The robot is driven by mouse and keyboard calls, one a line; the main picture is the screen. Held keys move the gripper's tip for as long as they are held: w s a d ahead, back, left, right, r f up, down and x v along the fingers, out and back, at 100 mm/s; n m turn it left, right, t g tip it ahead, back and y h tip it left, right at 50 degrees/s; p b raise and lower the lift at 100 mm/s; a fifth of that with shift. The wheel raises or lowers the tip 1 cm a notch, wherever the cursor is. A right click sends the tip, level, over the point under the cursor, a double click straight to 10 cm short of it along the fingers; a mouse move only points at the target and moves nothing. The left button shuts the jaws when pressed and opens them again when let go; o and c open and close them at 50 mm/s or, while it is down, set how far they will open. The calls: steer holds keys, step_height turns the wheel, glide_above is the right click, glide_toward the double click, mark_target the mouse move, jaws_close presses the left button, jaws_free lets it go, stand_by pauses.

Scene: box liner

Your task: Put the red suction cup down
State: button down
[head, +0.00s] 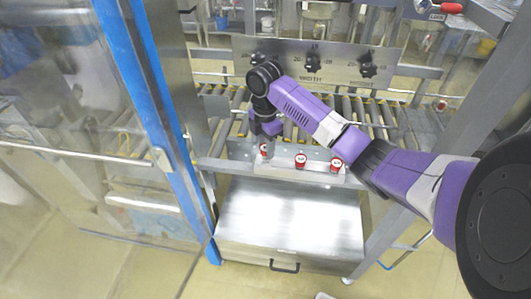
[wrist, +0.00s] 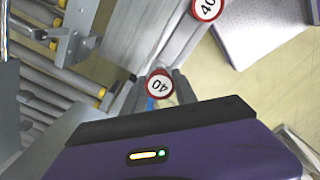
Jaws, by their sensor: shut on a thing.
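My gripper (head: 265,138) points down at the left end of a pale metal holder strip (head: 318,175). It is shut on a red suction cup (head: 264,150) with a white top. In the wrist view this cup (wrist: 159,84) shows a red rim and the number 40, between the two fingers of my gripper (wrist: 158,92). Its underside is hidden, so I cannot tell whether it touches the strip. A second red cup (head: 300,161) and a third (head: 336,164) stand upright on the strip to the right. One other cup (wrist: 207,8) shows in the wrist view.
A roller conveyor (head: 225,103) lies behind the strip, with a metal panel with black knobs (head: 313,63) above it. A blue-edged clear door (head: 150,110) stands at the left, and a grey post (head: 440,130) at the right.

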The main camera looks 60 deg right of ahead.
steer(key=shift+f, duration=1.35)
steer(key=shift+f, duration=0.35)
steer(key=c, duration=1)
jaws_free()
steer(key=shift+o, duration=0.2)
step_height(320, 180, up, 13)
steer(key=shift+f, duration=0.1)
